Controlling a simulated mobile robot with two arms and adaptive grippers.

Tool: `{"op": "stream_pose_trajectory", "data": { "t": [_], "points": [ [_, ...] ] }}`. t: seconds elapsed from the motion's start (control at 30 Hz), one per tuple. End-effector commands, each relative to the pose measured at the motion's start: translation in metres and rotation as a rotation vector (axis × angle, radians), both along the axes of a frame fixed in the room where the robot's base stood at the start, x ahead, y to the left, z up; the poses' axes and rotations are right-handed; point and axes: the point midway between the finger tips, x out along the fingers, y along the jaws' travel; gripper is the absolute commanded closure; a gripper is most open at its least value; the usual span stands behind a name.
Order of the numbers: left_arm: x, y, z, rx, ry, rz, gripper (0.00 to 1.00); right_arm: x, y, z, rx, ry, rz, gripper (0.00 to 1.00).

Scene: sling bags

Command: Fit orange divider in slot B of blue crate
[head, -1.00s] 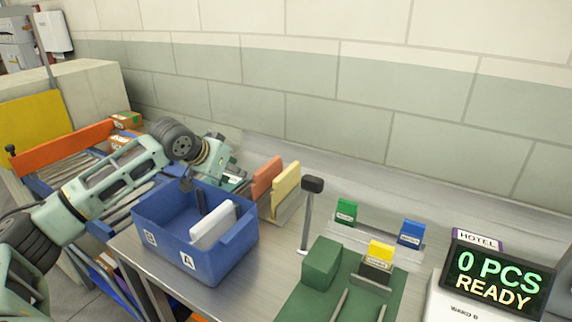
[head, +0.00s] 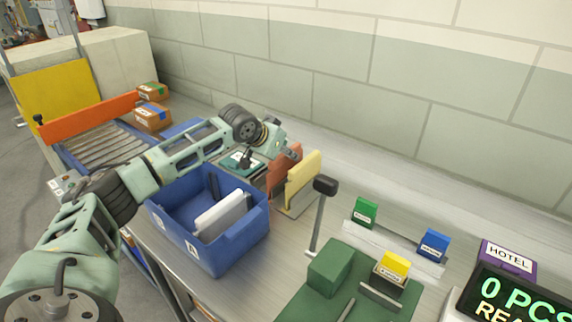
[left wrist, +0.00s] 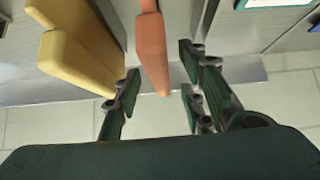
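The orange divider (head: 281,174) stands upright beside a yellow divider (head: 302,178) in a holder behind the blue crate (head: 232,245). In the left wrist view, the orange divider (left wrist: 151,45) lies between the fingers of my left gripper (left wrist: 157,78), with gaps on both sides. My left gripper (head: 288,151) is open at the orange divider in the head view. The crate has labels B and A on its near wall. A white divider (head: 220,213) stands inside it; a dark upright piece is behind that. The slots themselves are mostly hidden. My right gripper is not in view.
A post with a dark head (head: 319,215) stands right of the dividers. A green mat (head: 335,301) with a green block, colored card holders and a display (head: 519,288) are farther right. A roller conveyor (head: 100,151) with boxes is at left. A wall runs behind.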

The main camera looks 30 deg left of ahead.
Motion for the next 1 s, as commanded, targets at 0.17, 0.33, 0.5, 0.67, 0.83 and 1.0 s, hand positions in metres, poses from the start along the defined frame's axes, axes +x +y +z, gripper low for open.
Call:
{"op": "stream_pose_trajectory", "data": {
  "t": [0.17, 0.33, 0.5, 0.67, 0.83, 1.0],
  "points": [
    [0.004, 0.000, -0.005, 0.001, 0.001, 0.000, 0.62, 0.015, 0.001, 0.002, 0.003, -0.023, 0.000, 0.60],
    [0.004, 0.000, -0.005, 0.001, 0.001, -0.001, 0.65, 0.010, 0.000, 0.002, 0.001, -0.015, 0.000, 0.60],
    [0.004, 0.000, -0.005, 0.001, 0.001, -0.001, 0.80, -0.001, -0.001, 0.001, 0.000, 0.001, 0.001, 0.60],
    [0.004, 0.000, -0.005, 0.001, 0.001, -0.001, 0.94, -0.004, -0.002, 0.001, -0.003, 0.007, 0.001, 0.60],
    [0.004, 0.000, -0.005, 0.001, 0.001, -0.001, 1.00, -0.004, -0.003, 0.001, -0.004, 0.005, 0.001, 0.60],
    [0.004, 0.000, -0.005, 0.001, 0.001, -0.001, 1.00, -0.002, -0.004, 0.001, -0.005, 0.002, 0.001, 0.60]
  ]
}}
